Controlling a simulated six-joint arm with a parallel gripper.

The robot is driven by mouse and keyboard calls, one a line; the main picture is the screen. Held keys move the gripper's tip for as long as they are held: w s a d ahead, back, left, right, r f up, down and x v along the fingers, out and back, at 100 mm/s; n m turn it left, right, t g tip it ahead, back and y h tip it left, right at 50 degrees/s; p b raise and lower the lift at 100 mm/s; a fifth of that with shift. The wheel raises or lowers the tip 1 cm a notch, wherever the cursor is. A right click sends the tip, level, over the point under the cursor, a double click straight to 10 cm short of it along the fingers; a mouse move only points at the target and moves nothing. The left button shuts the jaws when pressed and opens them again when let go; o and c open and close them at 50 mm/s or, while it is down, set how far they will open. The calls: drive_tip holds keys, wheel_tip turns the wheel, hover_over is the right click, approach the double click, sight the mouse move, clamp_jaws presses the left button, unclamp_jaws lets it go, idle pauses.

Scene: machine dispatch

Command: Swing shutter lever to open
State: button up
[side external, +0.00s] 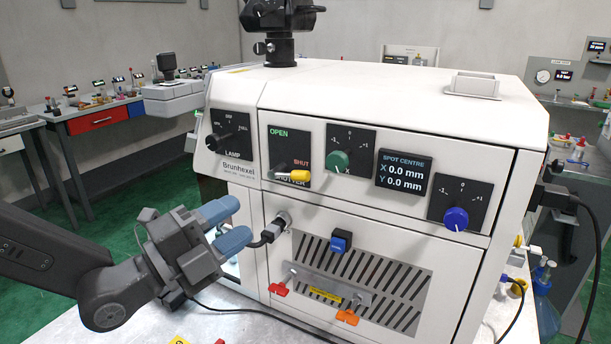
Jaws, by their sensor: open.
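The shutter lever (298,175) has a yellow tip and sits low on a black shutter panel (287,150) on the front of the white machine. Its tip points right, just below the red word SHUT. The green word OPEN is at the panel's upper left. My gripper (240,223) has blue-grey fingertips and is open. It is to the left of and below the lever, clear of it, in front of the machine's lower left part. No object shows held between the fingers.
A black cable plug (274,229) juts from the machine near my fingertips. The lamp knob (222,142), green X knob (338,161) and blue knob (455,218) are on the same face. Red (279,289) and orange (347,317) tabs sit on the vent below. The bench is partly clear.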

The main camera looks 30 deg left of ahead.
sight(301, 179)
drive_tip(key=x, duration=1.3)
drive_tip(key=shift+w+r, duration=0.1)
drive_tip(key=shift+w, duration=0.15)
drive_tip(key=shift+c, duration=0.3)
clamp_jaws()
